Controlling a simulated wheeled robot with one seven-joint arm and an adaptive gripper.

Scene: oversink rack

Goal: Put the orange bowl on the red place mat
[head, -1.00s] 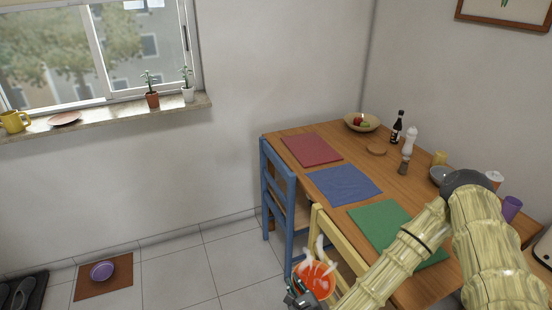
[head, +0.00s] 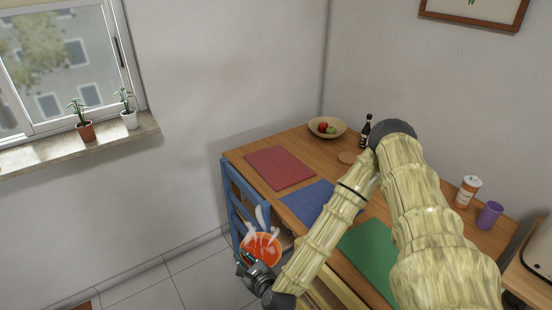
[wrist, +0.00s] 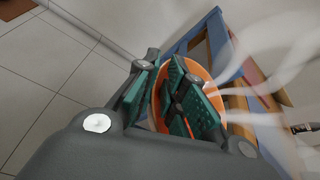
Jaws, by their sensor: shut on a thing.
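The orange bowl (head: 262,249) is held by my gripper (head: 250,262), in front of the blue chair and off the near edge of the table. Pale steam rises from it. In the wrist view the green-padded fingers (wrist: 186,98) are shut on the rim of the bowl (wrist: 158,100), whose inside is mostly hidden behind them. The red place mat (head: 280,168) lies flat and empty at the far left of the table, up and to the right of the bowl in the head view.
A blue mat (head: 308,200) and a green mat (head: 368,255) lie beside the red one. A fruit bowl (head: 327,127), a dark bottle (head: 365,132) and a purple cup (head: 489,215) stand on the table (head: 335,165). The blue chair (head: 230,190) stands at its near edge.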

